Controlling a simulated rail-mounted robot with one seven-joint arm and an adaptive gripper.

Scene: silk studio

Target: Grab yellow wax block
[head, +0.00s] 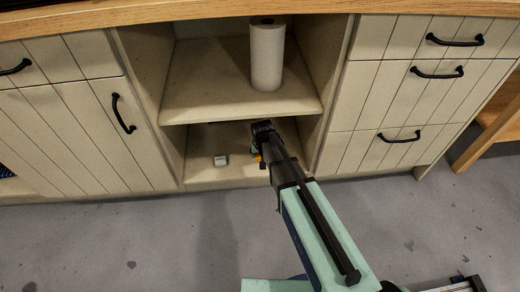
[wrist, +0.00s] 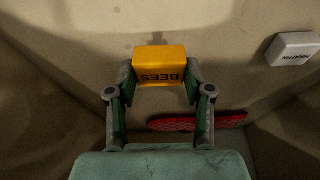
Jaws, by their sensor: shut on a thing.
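The yellow wax block (wrist: 159,66) carries dark lettering that reads "BEES" upside down in the wrist view. My gripper (wrist: 160,84) is shut on it, with one finger against each side. In the head view my gripper (head: 263,150) is inside the lower shelf of the open cabinet, and a small bit of the yellow wax block (head: 257,158) shows beside it. The rest of the block is hidden there by the gripper. I cannot tell whether the block touches the shelf.
A small white block (head: 221,160) lies on the lower shelf to the left; it also shows in the wrist view (wrist: 293,49). A red flat object (wrist: 197,121) lies behind the fingers. A paper roll (head: 267,54) stands on the upper shelf (head: 205,98), above my arm. Cabinet walls flank the opening.

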